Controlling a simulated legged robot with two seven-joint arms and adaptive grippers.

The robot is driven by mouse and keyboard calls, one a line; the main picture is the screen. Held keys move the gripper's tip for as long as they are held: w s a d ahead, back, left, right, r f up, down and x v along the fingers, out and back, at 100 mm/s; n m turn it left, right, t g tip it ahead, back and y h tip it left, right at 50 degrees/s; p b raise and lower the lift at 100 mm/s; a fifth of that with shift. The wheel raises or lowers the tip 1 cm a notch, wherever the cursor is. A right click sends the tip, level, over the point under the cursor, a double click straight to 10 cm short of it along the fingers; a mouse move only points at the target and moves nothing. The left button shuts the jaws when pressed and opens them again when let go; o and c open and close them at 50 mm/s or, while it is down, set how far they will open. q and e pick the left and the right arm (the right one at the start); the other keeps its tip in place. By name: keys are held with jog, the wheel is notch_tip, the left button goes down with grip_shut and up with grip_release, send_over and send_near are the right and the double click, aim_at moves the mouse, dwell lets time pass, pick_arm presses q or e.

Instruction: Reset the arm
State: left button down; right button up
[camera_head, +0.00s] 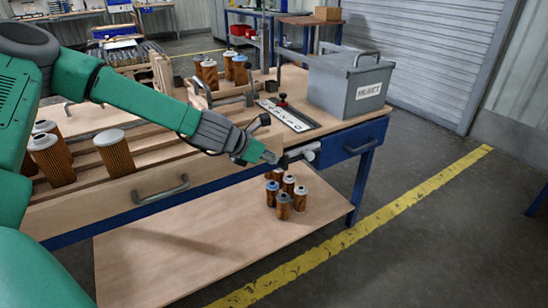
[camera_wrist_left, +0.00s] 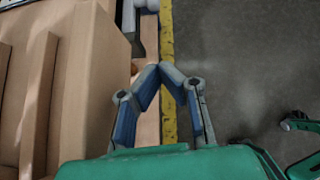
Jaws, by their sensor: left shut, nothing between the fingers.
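My left gripper (camera_head: 270,158) reaches in from the left on a green arm and hangs in front of the workbench's front edge. Its fingers are shut and empty. In the left wrist view its two blue-grey fingers (camera_wrist_left: 158,72) meet at their tips, with a grey fitting and the yellow floor line beyond. A grey handle-like fitting (camera_head: 300,153) at the bench front is just right of the gripper; whether they touch is unclear. My right gripper is not recognizable; a green and dark part (camera_wrist_left: 300,122) shows at the wrist view's right edge.
Several filter cartridges (camera_head: 284,206) stand on the lower shelf (camera_head: 180,250) below the gripper. Others (camera_head: 115,155) stand on the bench at left and back. A grey REJECT box (camera_head: 350,85) sits at the bench's right end. The floor (camera_head: 430,240) at right is clear.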

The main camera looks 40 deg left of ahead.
pick_arm(q)
jog(key=shift+a, duration=0.1)
jog(key=s+d+f+m+g+y+p, duration=0.15)
jog(key=s+d+f+m+g, duration=0.35)
jog(key=s+d+f+m, duration=0.75)
pick_arm(e)
notch_tip(320, 180, up, 5)
jog(key=p, duration=0.3)
jog(key=shift+f, duration=0.15)
jog(key=shift+c, duration=0.7)
pick_arm(q)
jog(key=s+f+m+g, duration=0.2)
jog(key=s+m, duration=0.8)
jog(key=s, duration=0.1)
jog(key=s+a+f+m+g+y, duration=0.1)
jog(key=s+f+m, duration=0.1)
jog(key=s+m, duration=0.9)
jog(key=shift+s+a+f+g, duration=0.2)
jog(key=shift+s+a+g, duration=0.15)
jog(key=shift+s, duration=0.4)
pick_arm(e)
jog(key=shift+w+a, duration=0.1)
